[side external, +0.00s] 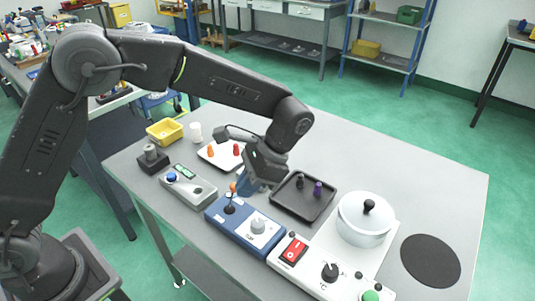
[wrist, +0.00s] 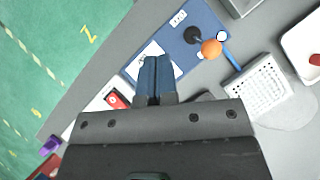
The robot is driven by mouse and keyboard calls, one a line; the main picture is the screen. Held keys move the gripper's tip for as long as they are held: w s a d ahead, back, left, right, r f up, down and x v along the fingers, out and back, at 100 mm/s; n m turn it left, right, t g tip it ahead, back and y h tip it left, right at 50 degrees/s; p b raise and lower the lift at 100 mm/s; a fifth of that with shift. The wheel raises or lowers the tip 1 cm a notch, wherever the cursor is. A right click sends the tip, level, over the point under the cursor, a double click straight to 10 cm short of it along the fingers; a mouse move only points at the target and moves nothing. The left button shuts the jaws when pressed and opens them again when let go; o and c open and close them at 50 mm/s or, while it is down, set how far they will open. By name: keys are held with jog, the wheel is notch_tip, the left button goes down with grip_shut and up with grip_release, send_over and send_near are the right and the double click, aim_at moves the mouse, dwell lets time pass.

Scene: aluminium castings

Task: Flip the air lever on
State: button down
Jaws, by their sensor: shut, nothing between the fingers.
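The air unit is a blue box (side external: 245,226) at the table's front edge, with a lever on its left part and a white dial (side external: 258,226) on its right part. The lever has a black base (side external: 229,208) and an orange knob (side external: 233,187). In the wrist view the orange knob (wrist: 211,48) and black base (wrist: 193,35) are to the right of my fingertips. My gripper (side external: 243,188) is shut and empty, close beside the knob; contact cannot be told. In the wrist view my shut blue fingers (wrist: 154,66) hide part of the dial plate.
A dark tray (side external: 296,214) with small pegs lies behind the box. A grey unit with a blue button (side external: 172,177) stands to the left. A red switch (side external: 293,250), a hob with a white pot (side external: 364,222) and a dark round plate (side external: 430,260) are to the right.

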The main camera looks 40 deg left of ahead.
jog(key=v, duration=1)
jog(key=shift+w+f, duration=0.15)
jog(key=shift+w, duration=0.15)
jog(key=s+a+r+n+t+h, duration=0.3)
jog(key=s+a+r+t, duration=0.2)
jog(key=s+a+r, duration=0.5)
jog(key=s+a+f+n+t, duration=0.2)
jog(key=s+a+t, duration=0.1)
jog(key=s, duration=0.2)
jog(key=s+a+f+n+t, duration=0.2)
jog(key=s+a+f+t, duration=0.1)
jog(key=s, duration=0.3)
jog(key=shift+s+h, duration=0.2)
jog(key=shift+h, duration=0.2)
